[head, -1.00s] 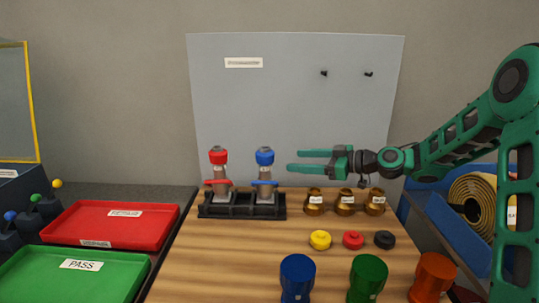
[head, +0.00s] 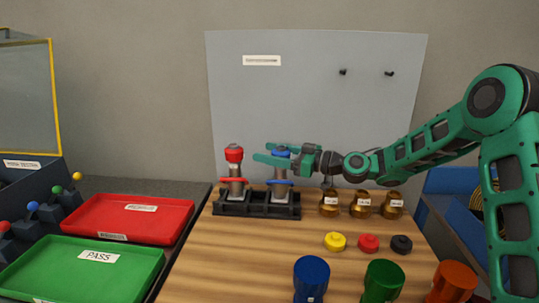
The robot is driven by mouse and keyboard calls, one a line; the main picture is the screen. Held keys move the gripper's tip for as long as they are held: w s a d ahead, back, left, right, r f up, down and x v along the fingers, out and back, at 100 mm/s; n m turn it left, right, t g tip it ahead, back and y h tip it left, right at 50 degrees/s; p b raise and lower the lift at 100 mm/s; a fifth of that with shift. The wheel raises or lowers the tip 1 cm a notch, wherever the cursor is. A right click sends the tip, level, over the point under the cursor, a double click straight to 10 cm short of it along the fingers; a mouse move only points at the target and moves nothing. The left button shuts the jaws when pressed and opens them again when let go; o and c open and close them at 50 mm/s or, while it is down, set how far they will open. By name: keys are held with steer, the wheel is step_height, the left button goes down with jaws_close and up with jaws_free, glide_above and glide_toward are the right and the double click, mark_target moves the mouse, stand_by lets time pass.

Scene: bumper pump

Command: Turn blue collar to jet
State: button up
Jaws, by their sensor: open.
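The blue collar (head: 281,152) is at the top of the right nozzle, which stands upright in a black rack (head: 258,210) at the back of the wooden bench. My gripper (head: 264,153) is open at the collar's height, reaching in from the right. Its fingers extend to the left past the collar, one higher and one lower in the picture, and partly hide it. I cannot tell whether the fingers touch it. A nozzle with a red collar (head: 234,153) stands upright just left of my fingertips.
Several brass fittings (head: 360,205) stand right of the rack, below my arm. Yellow (head: 335,241), red (head: 368,243) and black caps (head: 401,245) lie in front. Blue, green and orange cups line the front. Red (head: 135,218) and green trays (head: 84,271) lie left.

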steer(key=shift+w+a, duration=0.1)
steer(key=shift+a, duration=0.15)
steer(key=c, duration=1)
steer(key=shift+c, duration=0.2)
